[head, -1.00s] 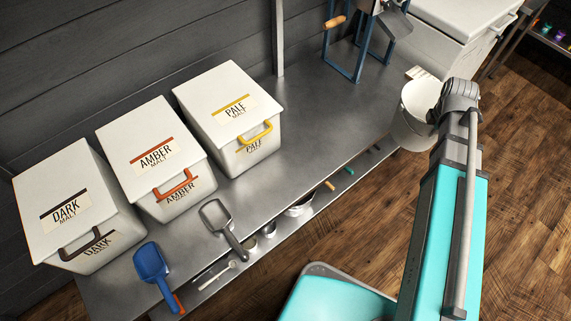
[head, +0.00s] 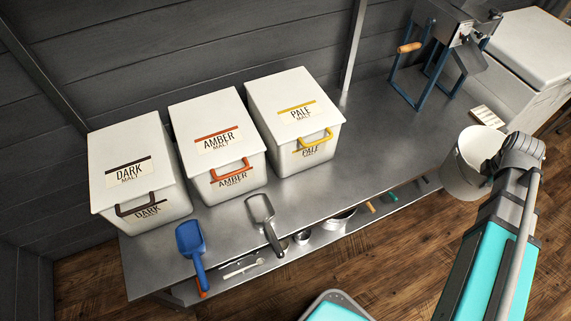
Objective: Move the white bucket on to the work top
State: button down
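The white bucket (head: 462,170) is at the right in the head view, upright or nearly so, in front of the bench's front edge and overlapping it in the picture. Floor shows around its lower part; what supports it I cannot tell. The work top (head: 355,150) is a long grey metal bench top running along the wall. My arm comes up from the lower right, and its dark joint overlaps the bucket's right side. My gripper's fingers are hidden, so I cannot see whether they hold the bucket.
Dark (head: 135,170), amber (head: 215,130) and pale malt bins (head: 292,100) stand along the back. A blue scoop (head: 190,247) and a grey scoop (head: 262,215) lie at the front edge. A blue-framed mill (head: 445,50) stands at back right. Bare top lies between pale bin and mill.

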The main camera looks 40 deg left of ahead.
aim_at(473, 179)
jog(key=shift+a, duration=0.45)
jog(key=shift+s+a, duration=0.1)
jog(key=shift+a, duration=0.55)
jog(key=shift+s+a+r+n+p, duration=0.25)
jog(key=shift+a+r+n+p, duration=0.1)
jog(key=shift+a, duration=0.15)
jog(key=s+a+r+n+p, duration=0.2)
jog(key=s+a+r+p, duration=0.2)
jog(key=s+a, duration=0.3)
jog(key=s+a+r+n+p, duration=0.3)
jog(key=s+a+r+p, duration=0.2)
jog(key=a, duration=0.6)
jog(key=shift+s+a+y, duration=0.15)
jog(key=shift+s+y, duration=0.15)
jog(key=shift+s, duration=0.55)
